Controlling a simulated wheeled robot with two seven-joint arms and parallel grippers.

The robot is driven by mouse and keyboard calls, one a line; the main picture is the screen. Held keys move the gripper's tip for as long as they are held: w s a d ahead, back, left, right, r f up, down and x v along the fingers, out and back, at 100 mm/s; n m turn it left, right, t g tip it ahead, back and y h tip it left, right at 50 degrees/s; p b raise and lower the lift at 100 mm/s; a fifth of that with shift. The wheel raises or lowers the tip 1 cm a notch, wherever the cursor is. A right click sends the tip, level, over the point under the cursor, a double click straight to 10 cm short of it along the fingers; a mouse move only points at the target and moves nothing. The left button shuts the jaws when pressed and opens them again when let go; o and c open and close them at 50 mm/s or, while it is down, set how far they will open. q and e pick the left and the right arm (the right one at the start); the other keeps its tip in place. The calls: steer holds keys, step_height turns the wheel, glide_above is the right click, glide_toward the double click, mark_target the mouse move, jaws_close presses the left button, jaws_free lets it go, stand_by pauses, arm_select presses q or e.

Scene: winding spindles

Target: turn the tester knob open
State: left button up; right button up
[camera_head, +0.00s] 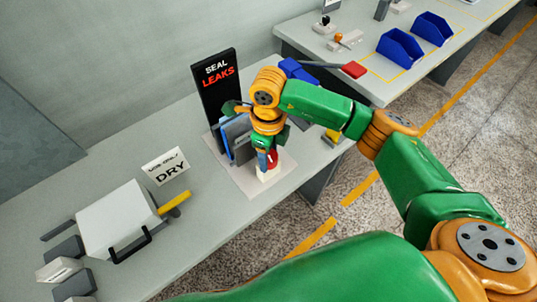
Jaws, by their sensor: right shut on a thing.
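The tester (238,139), a grey and blue unit, stands on a pale base plate in front of a black sign reading "SEAL LEAKS". A red tester knob (273,158) sits on a white mount at the unit's front right. My right gripper (265,155) points down at the knob and is shut on it. The wrist and fingers hide part of the knob and of the tester, so the knob's turn angle cannot be read. My left gripper is not in view.
A white box (117,219) with a black handle and yellow lever stands at the left, by a "DRY" sign (166,166). Dark blocks lie at the front left. Blue bins (400,47) stand on the far table.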

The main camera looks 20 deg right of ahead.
mark_target(269, 155)
steer(key=n+b, duration=0.2)
steer(key=shift+f+n+b, duration=0.3)
steer(key=shift+f+n, duration=0.05)
steer(key=shift+n, duration=0.05)
steer(key=shift+r+n, duration=0.2)
steer(key=shift+n, duration=0.1)
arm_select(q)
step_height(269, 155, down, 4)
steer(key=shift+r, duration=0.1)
arm_select(e)
steer(key=shift+r, duration=0.15)
steer(key=o, duration=1.4)
steer(key=shift+r, duration=0.4)
step_height(269, 155, up, 6)
steer(key=shift+r+b, duration=0.15)
steer(key=shift+b, duration=0.5)
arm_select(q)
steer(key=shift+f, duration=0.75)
